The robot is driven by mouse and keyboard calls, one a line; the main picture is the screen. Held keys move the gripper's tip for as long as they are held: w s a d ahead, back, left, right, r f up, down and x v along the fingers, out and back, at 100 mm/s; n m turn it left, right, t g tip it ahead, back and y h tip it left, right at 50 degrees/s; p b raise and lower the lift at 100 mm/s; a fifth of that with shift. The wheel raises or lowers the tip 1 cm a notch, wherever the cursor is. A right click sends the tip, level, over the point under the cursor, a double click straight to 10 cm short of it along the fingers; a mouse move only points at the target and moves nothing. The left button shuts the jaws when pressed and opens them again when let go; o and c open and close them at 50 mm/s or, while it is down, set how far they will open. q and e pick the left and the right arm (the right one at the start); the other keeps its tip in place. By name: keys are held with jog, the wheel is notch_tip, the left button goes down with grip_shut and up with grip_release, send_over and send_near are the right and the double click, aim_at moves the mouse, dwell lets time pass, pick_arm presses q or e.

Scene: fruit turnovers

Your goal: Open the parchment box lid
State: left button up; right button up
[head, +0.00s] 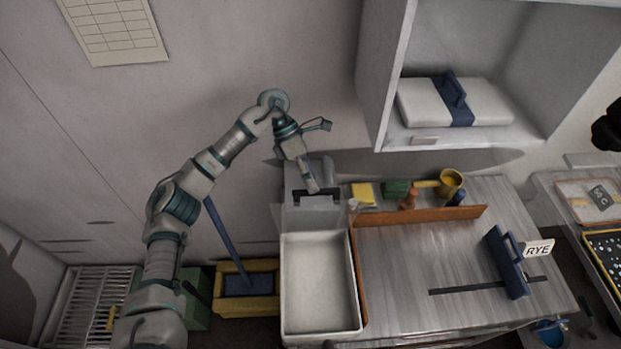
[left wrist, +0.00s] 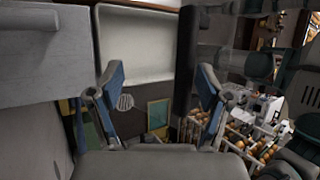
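A grey box (head: 300,215) stands against the wall behind a white basin in the head view; it looks like the parchment box, though no label shows. A dark handle-like bar (head: 318,195) is on it, and its lid looks down. My left gripper (head: 318,155) is above the grey box, fingers spread. In the left wrist view the gripper (left wrist: 160,82) has its two blue-padded fingers wide apart with nothing between them.
The white basin (head: 320,325) is empty and sits left of a wooden rail (head: 430,219) on a grey worktop (head: 400,270). A wall cabinet (head: 378,75) hangs right of my left gripper. A yellow cup (head: 450,183) and small blocks stand at the worktop's back.

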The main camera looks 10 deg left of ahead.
pick_arm(q)
jog(key=shift+s+f, duration=0.2)
jog(key=shift+f, duration=0.1)
jog(key=shift+c, duration=0.4)
pick_arm(e)
jog(key=shift+s, duration=0.35)
jog(key=shift+a, duration=0.2)
pick_arm(q)
jog(key=v, duration=1.2)
jog(key=shift+r, duration=0.3)
pick_arm(e)
jog(key=shift+w+a, duration=0.1)
pick_arm(q)
jog(key=shift+w+d, duration=0.1)
jog(key=shift+d, duration=0.05)
